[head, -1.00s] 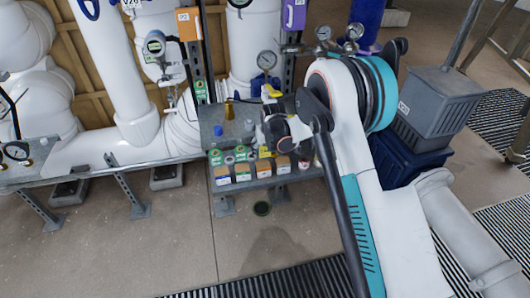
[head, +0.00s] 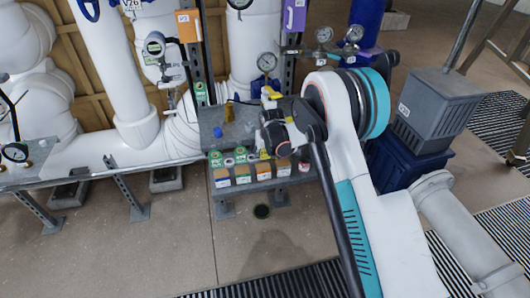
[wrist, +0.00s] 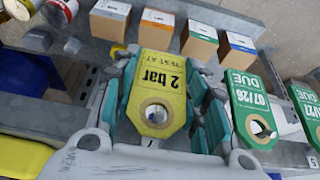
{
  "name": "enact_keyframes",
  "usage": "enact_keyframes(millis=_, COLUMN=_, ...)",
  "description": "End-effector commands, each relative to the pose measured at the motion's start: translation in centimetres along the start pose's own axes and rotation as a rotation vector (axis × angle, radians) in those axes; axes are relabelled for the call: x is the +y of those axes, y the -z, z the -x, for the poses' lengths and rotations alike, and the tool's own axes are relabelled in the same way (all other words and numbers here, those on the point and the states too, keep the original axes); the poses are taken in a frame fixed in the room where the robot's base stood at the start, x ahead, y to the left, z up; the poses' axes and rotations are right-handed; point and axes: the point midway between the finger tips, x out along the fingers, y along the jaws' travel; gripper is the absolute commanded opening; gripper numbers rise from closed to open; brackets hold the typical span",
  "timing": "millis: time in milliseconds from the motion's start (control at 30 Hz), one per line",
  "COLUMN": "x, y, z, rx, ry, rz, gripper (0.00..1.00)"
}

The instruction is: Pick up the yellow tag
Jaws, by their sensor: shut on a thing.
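The yellow tag (wrist: 158,90) lies flat to the wrist camera, between the two teal-padded fingers of my gripper (wrist: 165,95). It has a round hole and upside-down print reading "2 bar" and "TEST AT". My gripper is shut on it, with a finger pad along each side. In the head view only a small yellow patch of the tag (head: 264,154) shows below my gripper, at the front of the grey bench. Most of the tag there is hidden by my wrist.
Green tags (wrist: 252,110) lie close to the right of my gripper in the wrist view. Several small boxes (wrist: 200,44) stand in a row beyond the tag. A blue-topped item (head: 218,132) stands on the bench. Pipes and gauges rise behind it.

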Motion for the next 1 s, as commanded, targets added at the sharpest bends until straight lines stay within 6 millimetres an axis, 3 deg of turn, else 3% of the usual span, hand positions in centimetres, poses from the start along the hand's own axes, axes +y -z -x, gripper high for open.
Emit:
enact_keyframes(millis=167, x=0.0, y=0.3, z=0.6, rx=0.0, ry=0.0, rz=0.0, gripper=0.29)
enact_keyframes(millis=267, x=0.0, y=-0.7, z=1.1, rx=0.0, ry=0.0, rz=0.0, gripper=0.29)
enact_keyframes(millis=467, x=0.0, y=-4.3, z=2.6, rx=0.0, ry=0.0, rz=0.0, gripper=0.29)
enact_keyframes(millis=800, x=0.0, y=-12.6, z=6.0, rx=0.0, ry=0.0, rz=0.0, gripper=0.29)
enact_keyframes(millis=1000, x=0.0, y=-15.3, z=7.0, rx=0.0, ry=0.0, rz=0.0, gripper=0.29)
